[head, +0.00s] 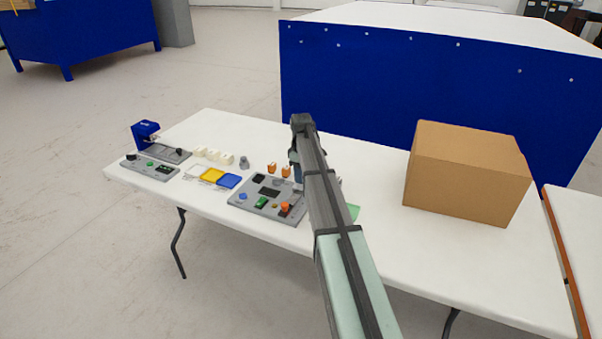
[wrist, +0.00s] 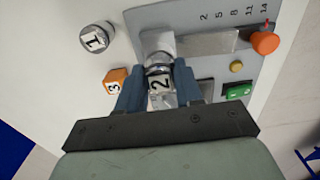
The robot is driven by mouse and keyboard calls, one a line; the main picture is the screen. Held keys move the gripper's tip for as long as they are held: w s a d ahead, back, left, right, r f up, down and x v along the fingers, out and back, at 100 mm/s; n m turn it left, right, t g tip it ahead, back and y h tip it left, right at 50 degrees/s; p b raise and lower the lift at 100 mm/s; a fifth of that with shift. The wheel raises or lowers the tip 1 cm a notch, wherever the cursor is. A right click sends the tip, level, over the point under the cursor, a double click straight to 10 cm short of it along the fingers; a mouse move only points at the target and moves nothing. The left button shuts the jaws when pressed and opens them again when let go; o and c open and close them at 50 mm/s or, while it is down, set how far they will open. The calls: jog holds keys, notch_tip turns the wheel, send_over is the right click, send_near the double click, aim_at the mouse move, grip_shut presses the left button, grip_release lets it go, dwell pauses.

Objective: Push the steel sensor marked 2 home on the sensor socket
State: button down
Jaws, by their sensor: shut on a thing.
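The steel sensor marked 2 (wrist: 160,83) is between the blue fingers of my gripper (wrist: 162,68) in the wrist view, with its label facing the camera. My gripper is shut on it. Just beyond the fingertips are a round metal part and a pale square block (wrist: 156,40) on the grey panel, which looks like the sensor socket. The fingers partly hide this spot, so I cannot tell how far the sensor sits in it. In the head view my arm covers the sensor and the right end of the grey panel (head: 240,207).
A steel cylinder marked 1 (wrist: 95,38) and an orange block marked 3 (wrist: 116,79) stand left of the fingers. The panel carries an orange knob (wrist: 265,43) and a green switch (wrist: 238,91). A cardboard box (head: 465,175) stands right on the white table (head: 385,240).

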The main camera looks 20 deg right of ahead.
jog(key=c, duration=0.7)
grip_release()
jog(key=shift+f, duration=0.1)
jog(key=shift+o, duration=0.2)
